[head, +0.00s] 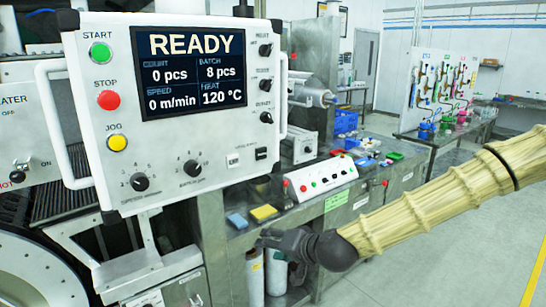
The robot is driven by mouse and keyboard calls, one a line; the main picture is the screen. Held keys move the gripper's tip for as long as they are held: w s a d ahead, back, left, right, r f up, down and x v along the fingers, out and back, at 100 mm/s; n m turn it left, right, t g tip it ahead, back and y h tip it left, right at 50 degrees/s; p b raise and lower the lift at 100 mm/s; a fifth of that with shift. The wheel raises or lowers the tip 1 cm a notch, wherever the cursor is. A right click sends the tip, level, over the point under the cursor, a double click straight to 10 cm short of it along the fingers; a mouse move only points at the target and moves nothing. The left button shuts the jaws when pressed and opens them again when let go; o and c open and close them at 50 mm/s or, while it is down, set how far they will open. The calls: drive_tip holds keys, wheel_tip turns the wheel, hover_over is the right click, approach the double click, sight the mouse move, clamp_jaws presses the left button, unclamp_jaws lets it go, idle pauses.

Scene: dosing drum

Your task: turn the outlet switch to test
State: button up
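A white control panel (218,150) with handles on both sides hangs at the left. Its screen (190,70) reads READY. Three small black selector switches stand in a column right of the screen: upper (265,50), middle (265,85) and lower (266,117). Two larger black knobs, left (139,182) and right (192,168), sit along the bottom. The labels are too small to tell which one is the outlet switch. My dark gripper (268,240) is below and right of the panel, in front of the metal bench, apart from the switches. Its finger opening is unclear.
Start (100,52), stop (108,100) and jog (117,143) buttons line the panel's left side. The right handle (283,95) sticks out beside the switches. A small button box (322,180) and sponges (263,212) lie on the bench. Open floor lies at right.

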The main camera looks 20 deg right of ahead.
drive_tip(key=w+d+r+m+t+p, duration=0.1)
drive_tip(key=w+d+r+t+p, duration=0.15)
drive_tip(key=r, duration=1.45)
drive_tip(key=m+t+y, duration=0.1)
drive_tip(key=t, duration=0.2)
approach(267, 118)
drive_tip(key=d+p+x, duration=0.1)
drive_tip(key=p+x, duration=0.2)
drive_tip(key=x, duration=0.6)
drive_tip(key=shift+w+p, duration=0.3)
drive_tip(key=shift+p, duration=0.1)
drive_tip(key=c, duration=1)
